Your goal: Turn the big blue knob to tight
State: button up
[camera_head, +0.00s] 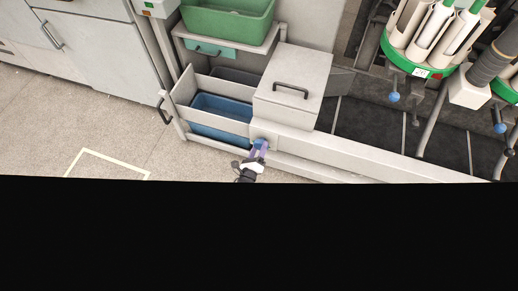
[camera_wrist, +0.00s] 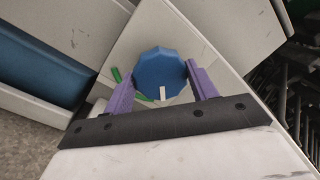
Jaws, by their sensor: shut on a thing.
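The big blue knob (camera_wrist: 160,72) sits on a pale grey panel in the wrist view. It is many-sided, with a white pointer mark on its lower edge, toward my gripper. A green mark (camera_wrist: 116,74) shows on the panel at the knob's left. My gripper (camera_wrist: 162,86) has its two purple fingers on either side of the knob, shut on it. In the head view my gripper (camera_head: 261,147) reaches the front face of the machine, and its fingers mostly hide the knob.
A grey box with a black handle (camera_head: 291,91) stands above the knob. A blue bin (camera_head: 222,108) sits in an open drawer to the left, with a green crate (camera_head: 228,20) above. The machine's long rail (camera_head: 350,152) runs right. Floor at the left is clear.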

jog(key=m, duration=0.5)
jog(key=m+p, duration=0.1)
jog(key=m, duration=0.4)
jog(key=shift+r+m+g+h, duration=0.15)
jog(key=shift+m+g+h, duration=0.25)
jog(key=shift+w, duration=0.1)
jog(key=o, duration=1)
